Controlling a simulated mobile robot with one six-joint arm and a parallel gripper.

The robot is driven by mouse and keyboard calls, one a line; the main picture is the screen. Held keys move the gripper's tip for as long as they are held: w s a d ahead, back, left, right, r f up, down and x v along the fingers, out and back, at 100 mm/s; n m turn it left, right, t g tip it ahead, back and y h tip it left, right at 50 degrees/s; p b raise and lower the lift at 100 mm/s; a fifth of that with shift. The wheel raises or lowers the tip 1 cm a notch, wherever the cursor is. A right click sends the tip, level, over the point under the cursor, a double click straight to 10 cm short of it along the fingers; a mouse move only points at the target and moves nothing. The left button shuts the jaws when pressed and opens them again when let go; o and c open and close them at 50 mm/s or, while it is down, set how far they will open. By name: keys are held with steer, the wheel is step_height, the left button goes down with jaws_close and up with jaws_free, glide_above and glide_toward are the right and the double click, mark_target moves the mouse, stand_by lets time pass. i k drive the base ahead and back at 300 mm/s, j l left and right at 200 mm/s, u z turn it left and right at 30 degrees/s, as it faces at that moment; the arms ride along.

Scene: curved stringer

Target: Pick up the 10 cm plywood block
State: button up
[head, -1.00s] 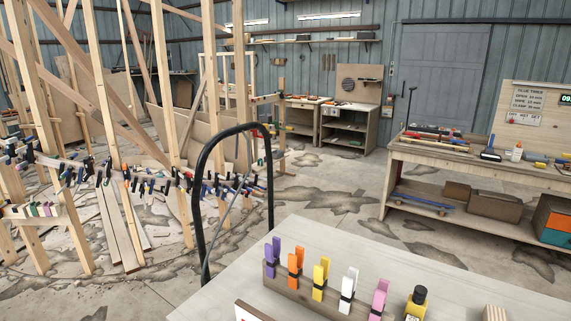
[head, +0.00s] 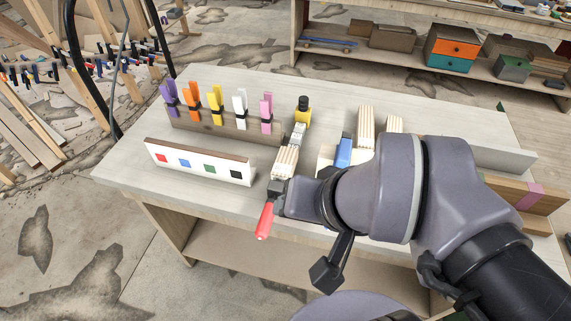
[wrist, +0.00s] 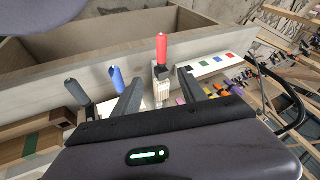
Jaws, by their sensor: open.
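Several pale, layered plywood blocks stand on the workbench in the head view: one near the front edge (head: 286,162), a taller one further right (head: 366,125) and one partly behind my arm (head: 394,125). I cannot tell by size which is the 10 cm one. My gripper (head: 281,192) is at the bench's front edge, close to the front block. In the wrist view my gripper (wrist: 160,74) has its two dark fingers apart, nothing clearly held. A red-handled clamp (wrist: 161,45) and the front block (wrist: 162,92) appear between them. Contact is unclear.
A white strip with coloured squares (head: 198,163) lies left of the front block. Behind it, a wooden rail (head: 222,131) holds coloured clips. The bench's left end (head: 125,170) is bare.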

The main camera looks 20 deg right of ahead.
mark_target(286, 162)
steer(key=i+j+z, duration=0.15)
steer(key=j, duration=0.2)
steer(key=i+j+z, duration=0.1)
steer(key=j, duration=0.3)
steer(key=i+j+z, duration=0.15)
steer(key=j, duration=0.3)
steer(key=i+j+z, duration=0.15)
steer(key=j, duration=0.25)
steer(key=i, duration=0.1)
